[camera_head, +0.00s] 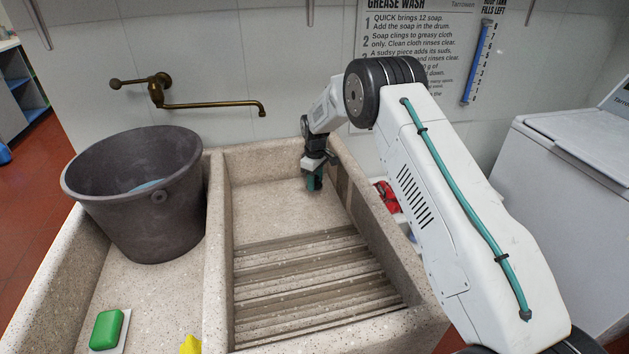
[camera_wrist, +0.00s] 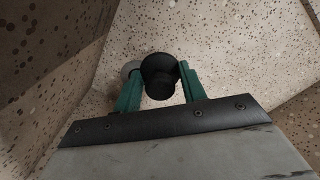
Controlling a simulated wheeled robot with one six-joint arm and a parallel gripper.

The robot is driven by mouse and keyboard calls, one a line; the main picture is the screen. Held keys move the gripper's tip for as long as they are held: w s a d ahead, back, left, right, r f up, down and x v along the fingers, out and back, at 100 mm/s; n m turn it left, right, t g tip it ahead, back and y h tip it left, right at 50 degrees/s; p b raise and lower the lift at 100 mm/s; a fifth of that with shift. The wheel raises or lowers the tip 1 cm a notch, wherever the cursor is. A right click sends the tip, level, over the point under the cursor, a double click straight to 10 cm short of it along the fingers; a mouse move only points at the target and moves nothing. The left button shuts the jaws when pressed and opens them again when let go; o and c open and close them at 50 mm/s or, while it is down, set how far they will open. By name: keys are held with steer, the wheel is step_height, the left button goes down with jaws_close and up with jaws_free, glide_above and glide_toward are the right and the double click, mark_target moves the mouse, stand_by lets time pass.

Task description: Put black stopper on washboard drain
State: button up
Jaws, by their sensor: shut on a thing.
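My gripper (camera_head: 315,182) is down inside the right basin of the stone washboard (camera_head: 270,208), near its back right corner. In the wrist view my gripper (camera_wrist: 156,82) has its green fingers on both sides of the black stopper (camera_wrist: 160,75) and is shut on it. The stopper is round with a smaller knob toward the camera. A pale grey round shape, perhaps the drain (camera_wrist: 131,68), shows partly behind the stopper at its left. I cannot tell whether the stopper touches the basin floor. In the head view the stopper is not clearly visible.
A dark bucket (camera_head: 140,200) stands on the left basin. A green soap (camera_head: 107,329) and a yellow thing (camera_head: 190,345) lie at the front left. A brass tap (camera_head: 210,104) reaches over from the wall. Basin walls stand close around my gripper. The ribbed slope in front is clear.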

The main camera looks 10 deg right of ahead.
steer(key=w, duration=0.3)
steer(key=w+d, duration=0.1)
steer(key=w, duration=0.1)
steer(key=shift+w+d+f, duration=0.1)
steer(key=shift+w+f, duration=0.15)
steer(key=shift+f, duration=1.75)
steer(key=shift+f, duration=0.1)
steer(key=o, duration=1)
